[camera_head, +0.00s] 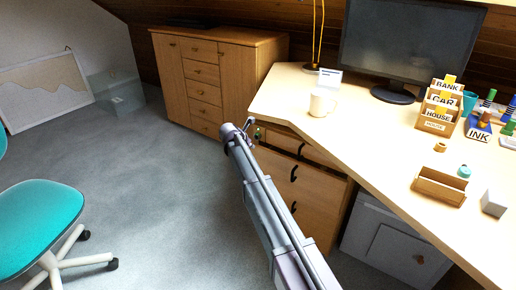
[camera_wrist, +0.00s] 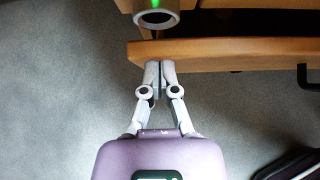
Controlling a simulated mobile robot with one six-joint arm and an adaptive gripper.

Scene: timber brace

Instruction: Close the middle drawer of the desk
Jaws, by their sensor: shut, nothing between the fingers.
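The wooden drawer unit under the desk (camera_head: 472,235) shows several fronts with dark handles, including the middle drawer (camera_head: 280,168). In the wrist view a wooden drawer front (camera_wrist: 225,55) stands out from the wood behind it, with a dark gap between; I cannot tell for certain which drawer it is. A dark handle (camera_wrist: 302,75) is at its right. My gripper (camera_wrist: 160,66) is shut and empty, its fingertips at the left part of that front, seemingly touching it. In the head view my gripper (camera_head: 249,124) is at the unit's left side, and my arm hides part of the fronts.
A white mug (camera_head: 322,102), a monitor (camera_head: 412,40) and card holders (camera_head: 438,112) stand on the desk. A grey cabinet (camera_head: 390,240) is under it. A teal chair (camera_head: 40,215) is at left, a wooden cabinet (camera_head: 245,70) behind. The grey floor between is clear.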

